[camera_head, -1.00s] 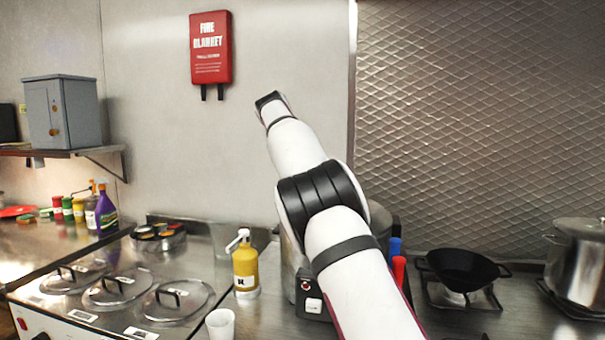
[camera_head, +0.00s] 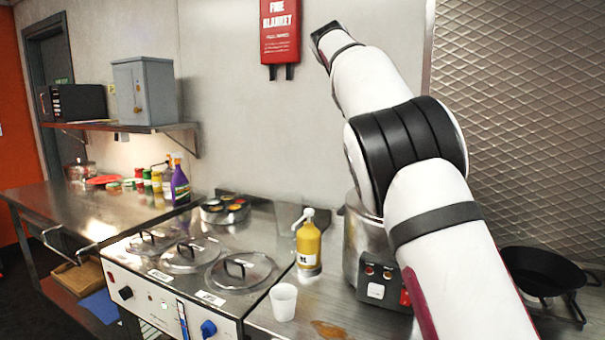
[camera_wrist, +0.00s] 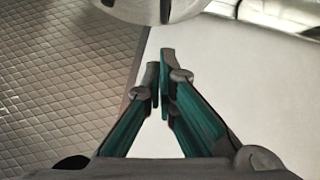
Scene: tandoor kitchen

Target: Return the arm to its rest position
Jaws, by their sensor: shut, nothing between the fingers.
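My gripper (camera_wrist: 160,75) shows in the wrist view with its two dark, teal-sided fingers drawn together at the tips and nothing between them. It is in front of the pale wall and the quilted metal panel (camera_wrist: 60,75). In the head view my white arm rises from the lower right towards the upper middle, bent at a black ribbed joint. The arm's far end is beside the red fire blanket box (camera_head: 280,30). My gripper itself cannot be made out in the head view.
A counter holds lidded pans (camera_head: 240,271), a yellow pump bottle (camera_head: 308,248), a white cup (camera_head: 284,301) and a steel cooker (camera_head: 365,240). A black wok (camera_head: 543,268) is at right. A shelf (camera_head: 120,127) carries a grey box (camera_head: 145,90). Free counter room is small.

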